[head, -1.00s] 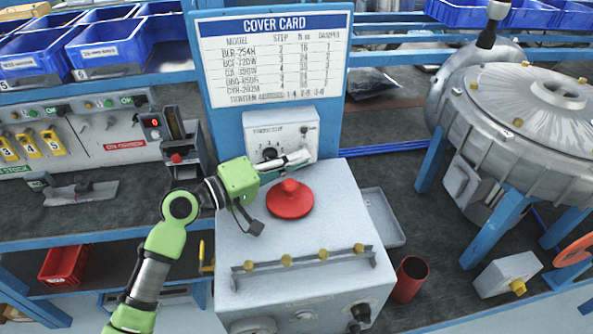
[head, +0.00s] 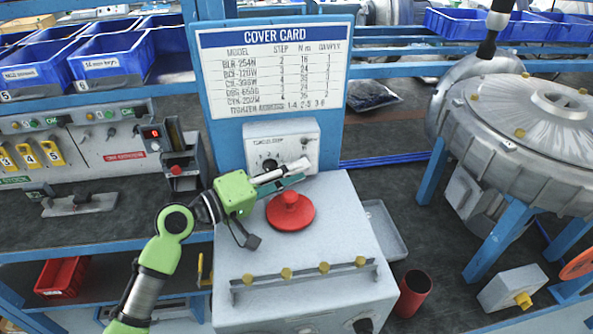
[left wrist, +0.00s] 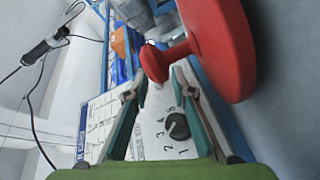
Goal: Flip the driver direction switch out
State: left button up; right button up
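The torque step box (head: 284,143) stands below the cover card, with a round black dial and a small dark switch-like part (head: 304,141) at its upper right. I cannot tell whether that part is the direction switch. My left gripper (head: 300,172) is just in front of the box, above the red mushroom-shaped knob (head: 290,211). In the left wrist view the gripper (left wrist: 158,88) has its fingers apart with nothing between them. The dial (left wrist: 177,126) shows there between and beyond the fingers. My right gripper is not in view.
The red knob (left wrist: 215,45) is very close to the fingers in the wrist view. The cover card (head: 275,70) rises behind the box. A grey blower housing (head: 530,120) stands at the right. A corded tool (left wrist: 40,50) hangs in the wrist view.

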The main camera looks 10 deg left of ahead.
pick_arm(q)
jog(key=v, duration=1.1)
jog(key=shift+s+a, duration=0.15)
jog(key=shift+a, duration=0.05)
